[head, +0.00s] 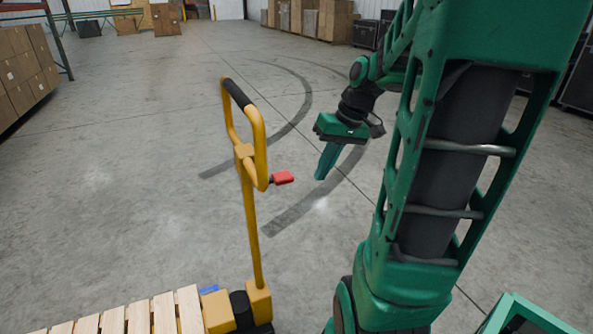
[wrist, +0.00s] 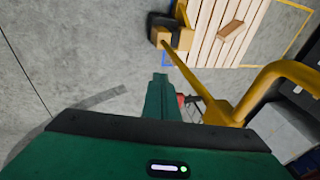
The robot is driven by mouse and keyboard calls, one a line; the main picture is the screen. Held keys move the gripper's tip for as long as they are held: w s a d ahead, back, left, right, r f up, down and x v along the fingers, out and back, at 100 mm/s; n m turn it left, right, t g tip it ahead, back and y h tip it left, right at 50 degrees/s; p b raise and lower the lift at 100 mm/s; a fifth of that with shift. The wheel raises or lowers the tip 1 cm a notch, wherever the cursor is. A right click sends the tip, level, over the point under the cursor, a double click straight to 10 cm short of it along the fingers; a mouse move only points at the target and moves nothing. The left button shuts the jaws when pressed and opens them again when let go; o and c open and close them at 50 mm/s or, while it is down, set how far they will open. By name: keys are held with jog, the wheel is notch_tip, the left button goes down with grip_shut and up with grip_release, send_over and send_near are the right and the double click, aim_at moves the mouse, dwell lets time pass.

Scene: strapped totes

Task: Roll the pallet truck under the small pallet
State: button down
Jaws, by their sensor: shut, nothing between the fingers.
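The yellow pallet truck (head: 253,225) stands at the lower left of centre in the head view, its looped handle upright with a black grip (head: 237,93). A red lever (head: 283,177) sticks out right of the handle. The pale slatted pallet (head: 138,317) adjoins the truck's base at the lower left. The wrist view shows the truck (wrist: 180,39) and pallet (wrist: 209,42) too; the forks are hidden. My gripper (head: 325,164) is shut and empty, pointing down right of the handle and apart from it. Its fingers also show in the wrist view (wrist: 160,88).
A small wooden block (wrist: 232,30) lies on the slats. A yellow floor line (wrist: 297,38) runs beyond the pallet. Stacked cartons (head: 22,70) stand at the left, and dark cases (head: 365,33) at the back. The concrete floor behind the truck is clear, with curved dark tyre marks.

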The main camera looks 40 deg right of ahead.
jog(key=w+d+r+n+t+y, duration=0.1)
jog(key=w+d+n+t+y, duration=0.15)
jog(key=w+d, duration=0.55)
jog(key=s+a+x, duration=0.1)
jog(key=x, duration=0.9)
jog(key=shift+a+r+m, duration=0.25)
jog(key=shift+a+m, duration=0.1)
jog(key=shift+a, duration=0.05)
jog(key=shift+t+h, duration=0.25)
